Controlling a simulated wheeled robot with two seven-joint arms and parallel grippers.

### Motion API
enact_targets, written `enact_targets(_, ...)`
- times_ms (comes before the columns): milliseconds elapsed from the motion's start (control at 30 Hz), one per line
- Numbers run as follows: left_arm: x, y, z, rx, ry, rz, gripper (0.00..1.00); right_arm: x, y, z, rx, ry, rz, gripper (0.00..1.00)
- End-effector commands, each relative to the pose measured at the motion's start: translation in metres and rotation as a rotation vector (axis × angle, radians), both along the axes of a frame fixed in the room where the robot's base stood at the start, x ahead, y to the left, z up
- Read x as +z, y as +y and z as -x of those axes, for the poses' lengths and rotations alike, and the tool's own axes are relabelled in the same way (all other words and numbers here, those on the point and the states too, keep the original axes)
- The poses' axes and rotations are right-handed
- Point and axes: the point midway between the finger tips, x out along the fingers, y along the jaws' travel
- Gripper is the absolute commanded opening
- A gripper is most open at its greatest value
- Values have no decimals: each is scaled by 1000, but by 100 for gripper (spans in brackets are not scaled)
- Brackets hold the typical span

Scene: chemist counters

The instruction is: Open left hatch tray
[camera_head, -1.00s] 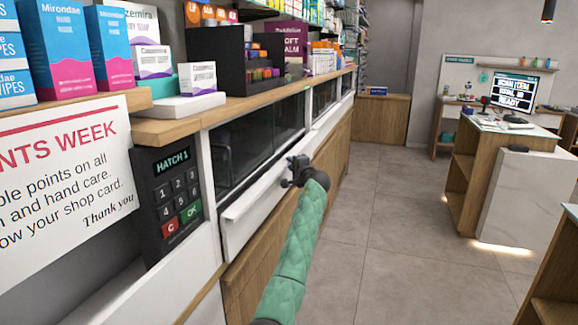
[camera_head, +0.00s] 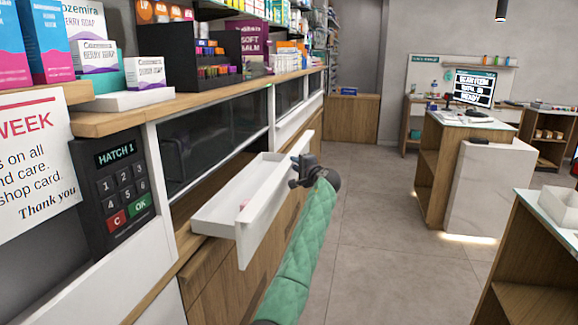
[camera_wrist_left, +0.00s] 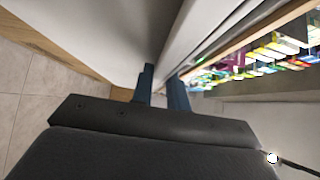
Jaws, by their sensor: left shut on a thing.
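The left hatch tray (camera_head: 213,211) is a white drawer below a dark hatch window. It is pulled partway out of the counter front, and its inside shows. A small pinkish item (camera_head: 244,204) lies in it, partly hidden by the front panel. My left gripper (camera_head: 299,165) is at the far end of the tray's white front panel (camera_head: 265,226). In the left wrist view its two blue fingers (camera_wrist_left: 160,88) are shut on the panel's edge. My right gripper is not in view.
A keypad (camera_head: 123,185) reading HATCH 1 is mounted left of the tray. Boxed goods stand on the wooden shelf (camera_head: 190,98) above. The tiled floor (camera_head: 375,220) to the right is open, up to a white and wooden counter (camera_head: 490,187).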

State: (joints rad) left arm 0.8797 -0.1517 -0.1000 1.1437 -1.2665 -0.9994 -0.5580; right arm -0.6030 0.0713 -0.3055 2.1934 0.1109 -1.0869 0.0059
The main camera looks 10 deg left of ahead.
Motion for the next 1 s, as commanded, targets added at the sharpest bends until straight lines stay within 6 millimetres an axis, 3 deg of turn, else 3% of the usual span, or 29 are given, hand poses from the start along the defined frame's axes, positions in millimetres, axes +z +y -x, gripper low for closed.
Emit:
enact_targets(367, -3, -1, 0, 1, 3, 1, 0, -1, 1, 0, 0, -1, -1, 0)
enact_targets(400, -3, -1, 0, 1, 3, 1, 24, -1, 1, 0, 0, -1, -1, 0)
enact_targets(500, -2, -1, 0, 1, 2, 1, 38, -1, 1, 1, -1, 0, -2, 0)
enact_targets(800, -1, -3, 2, 0, 1, 1, 38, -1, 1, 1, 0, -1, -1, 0)
enact_targets(1000, -2, -19, 18, -2, -1, 1, 38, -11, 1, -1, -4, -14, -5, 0)
